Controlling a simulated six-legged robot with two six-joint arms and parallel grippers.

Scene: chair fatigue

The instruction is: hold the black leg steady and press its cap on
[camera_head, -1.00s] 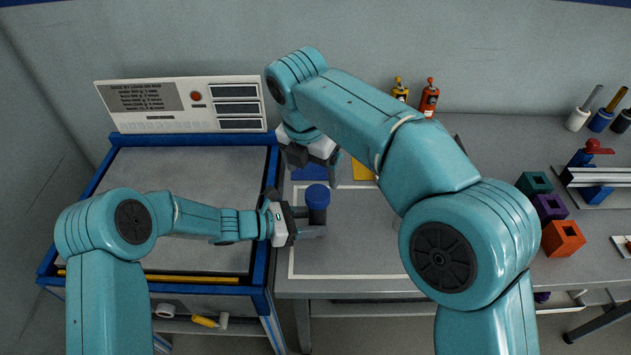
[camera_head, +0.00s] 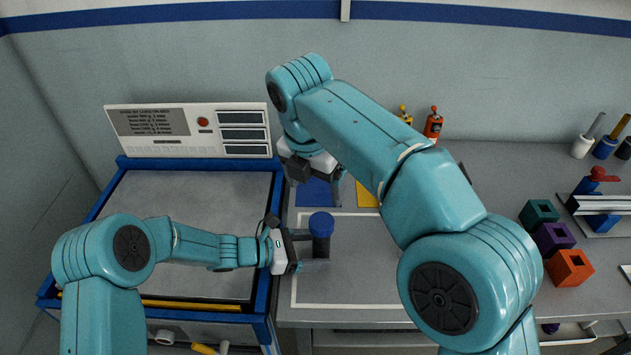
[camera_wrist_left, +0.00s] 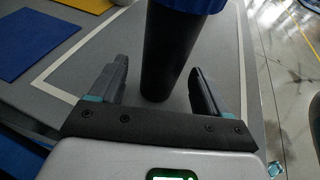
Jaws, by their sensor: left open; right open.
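The black leg (camera_head: 321,248) stands upright on the grey bench, with the blue cap (camera_head: 321,224) on its top end. In the left wrist view the leg (camera_wrist_left: 168,55) rises between my fingers, and the cap (camera_wrist_left: 190,4) is cut off by the upper edge. I cannot tell how far the cap is pressed on. My left gripper (camera_head: 315,251) is open, its fingers on either side of the leg with gaps visible. My right gripper (camera_head: 320,181) is open and empty, behind the leg and apart from the cap; its fingers are partly hidden.
A blue mat (camera_head: 312,194) and a yellow mat (camera_head: 366,195) lie behind the leg. A blue-framed tray (camera_head: 190,215) with a display panel (camera_head: 190,131) is left. Teal, purple and orange blocks (camera_head: 569,268) sit at right. Small bottles (camera_head: 433,125) stand at the back.

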